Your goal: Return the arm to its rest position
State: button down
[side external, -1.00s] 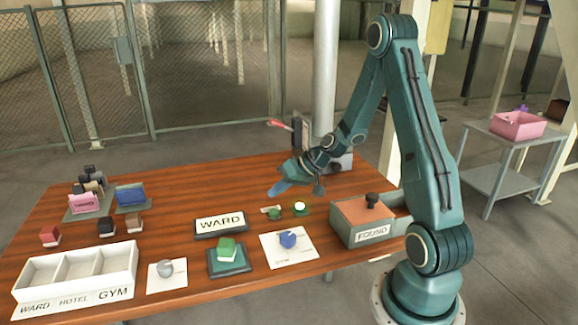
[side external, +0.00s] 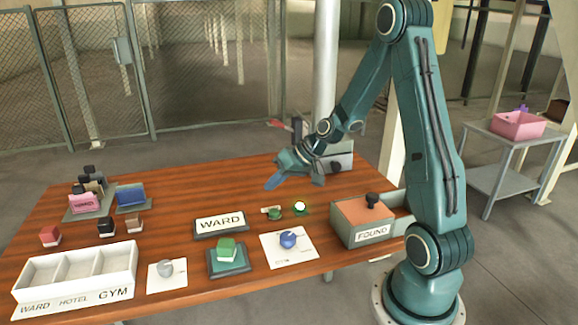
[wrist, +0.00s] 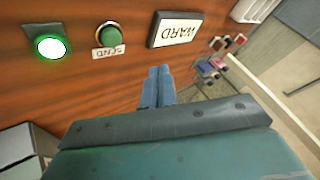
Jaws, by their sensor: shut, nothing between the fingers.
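My gripper (side external: 290,180) hangs in the air above the back middle of the wooden table (side external: 175,195), behind the green button and the lit lamp. Its fingers are together and hold nothing. In the wrist view the shut fingers (wrist: 158,85) point out over the table. The green SEND button (wrist: 110,36) and the glowing green lamp (wrist: 48,46) show beyond them, apart from the gripper. My arm is bent, with its elbow high.
The WARD sign (side external: 220,222), a green block on a dark pad (side external: 227,255), a blue item on a white card (side external: 289,240), the FOUND box (side external: 366,220) and a white three-part tray (side external: 75,278) stand on the table. A pink bin (side external: 517,125) sits on a side cart.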

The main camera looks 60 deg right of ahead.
jog(key=s+a+r+n+g+h, duration=0.2)
jog(key=s+a+r+n, duration=0.2)
jog(key=s+a+r, duration=0.85)
jog(key=s, duration=0.3)
jog(key=s+a+r+h, duration=0.1)
jog(key=s+a+r, duration=0.2)
jog(key=s, duration=0.3)
jog(key=shift+r, duration=0.25)
dwell(0.9)
